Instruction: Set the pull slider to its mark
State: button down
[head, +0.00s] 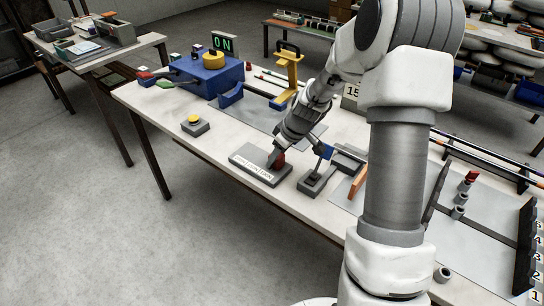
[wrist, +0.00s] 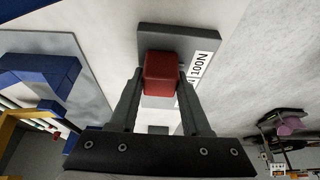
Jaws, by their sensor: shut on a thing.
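The pull slider is a dark grey base (head: 248,172) with a white printed scale strip (head: 251,163), lying near the front edge of the table. Its red knob (head: 281,160) is at the right end of the base, partly hidden by my gripper (head: 275,159). In the wrist view the red knob (wrist: 160,74) sits between the two fingers of my gripper (wrist: 160,84), which is shut on it. I cannot make out the mark itself.
A lever block with a blue-topped handle (head: 326,152) stands just right of the slider. A blue machine (head: 212,77) with an "ON" display and a yellow press (head: 288,70) stand behind.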

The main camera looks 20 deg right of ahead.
jog(key=shift+s+d, duration=0.15)
jog(key=shift+c, duration=1.8)
grip_release()
jog(key=p+v, duration=0.2)
jog(key=v, duration=1.5)
jog(key=shift+r, duration=0.25)
